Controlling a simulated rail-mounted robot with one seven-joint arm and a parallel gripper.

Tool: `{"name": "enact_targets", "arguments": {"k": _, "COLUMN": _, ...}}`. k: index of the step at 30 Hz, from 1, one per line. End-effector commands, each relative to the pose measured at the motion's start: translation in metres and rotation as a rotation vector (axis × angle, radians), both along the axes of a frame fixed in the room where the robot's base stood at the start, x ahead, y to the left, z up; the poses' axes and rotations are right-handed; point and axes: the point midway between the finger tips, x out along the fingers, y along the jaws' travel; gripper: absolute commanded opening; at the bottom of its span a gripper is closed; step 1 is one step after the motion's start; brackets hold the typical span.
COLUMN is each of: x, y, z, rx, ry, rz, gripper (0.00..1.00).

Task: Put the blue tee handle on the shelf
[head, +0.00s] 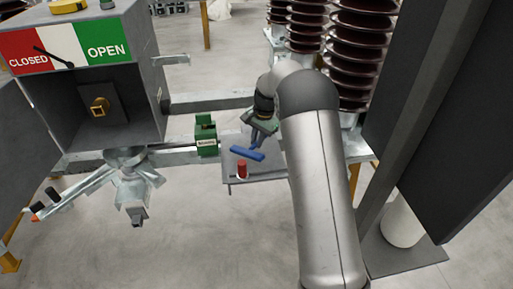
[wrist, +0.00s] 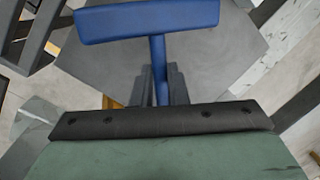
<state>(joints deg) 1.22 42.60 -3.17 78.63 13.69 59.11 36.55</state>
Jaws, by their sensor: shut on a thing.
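The blue tee handle (head: 247,153) is in my gripper (head: 257,143), above the grey shelf (head: 237,172) in the head view. In the wrist view the handle's blue crossbar (wrist: 148,20) lies across the top, with its stem (wrist: 158,70) running down between the dark fingers of my gripper (wrist: 160,88). The fingers are shut on the stem. The grey shelf plate (wrist: 110,88) shows behind the handle. I cannot tell whether the handle touches the shelf.
A red cylinder (head: 242,169) stands near the shelf's front edge. A green block (head: 206,135) is on the rail left of the shelf. A grey box (head: 110,100) with an open door is at the left. Brown ribbed insulators (head: 357,50) rise behind my arm. A dark panel (head: 440,120) is at the right.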

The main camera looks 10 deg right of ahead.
Motion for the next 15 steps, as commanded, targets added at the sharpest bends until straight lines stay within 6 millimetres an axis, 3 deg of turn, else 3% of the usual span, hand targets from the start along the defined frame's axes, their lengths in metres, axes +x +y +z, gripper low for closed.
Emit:
{"name": "enact_targets", "arguments": {"k": 9, "x": 0.000, "y": 0.000, "z": -0.036, "rx": 0.000, "ry": 0.001, "rz": 0.002, "gripper": 0.00}}
{"name": "enact_targets", "arguments": {"k": 15, "x": 0.000, "y": 0.000, "z": -0.039, "rx": 0.001, "ry": -0.001, "rz": 0.003, "gripper": 0.00}}
